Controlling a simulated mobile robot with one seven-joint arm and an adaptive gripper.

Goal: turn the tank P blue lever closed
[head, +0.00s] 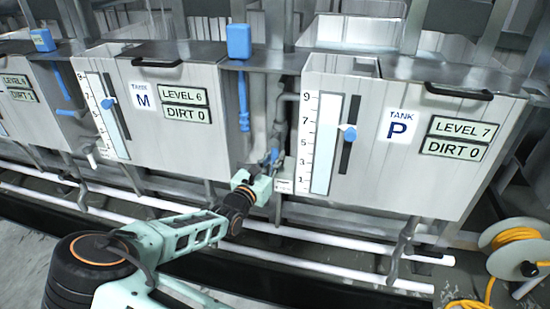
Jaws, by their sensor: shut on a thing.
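Tank P (399,150) is the grey metal tank at the right, with a white "TANK P" label, a "LEVEL 7" sign and a "DIRT 0" sign. A small blue lever (275,155) shows at the pipework just left of its lower left corner. My gripper (270,165) reaches up to this lever from the lower left and is shut on it. The fingers are small and dark here, and the wrist hides part of the valve. The lever's exact angle is hard to tell.
Tank M (155,115) stands to the left, reading level 6 and dirt 0. A blue handle (243,105) hangs in the gap between the tanks. White pipes (330,245) run low along the front. A reel with yellow hose (515,245) stands at the lower right.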

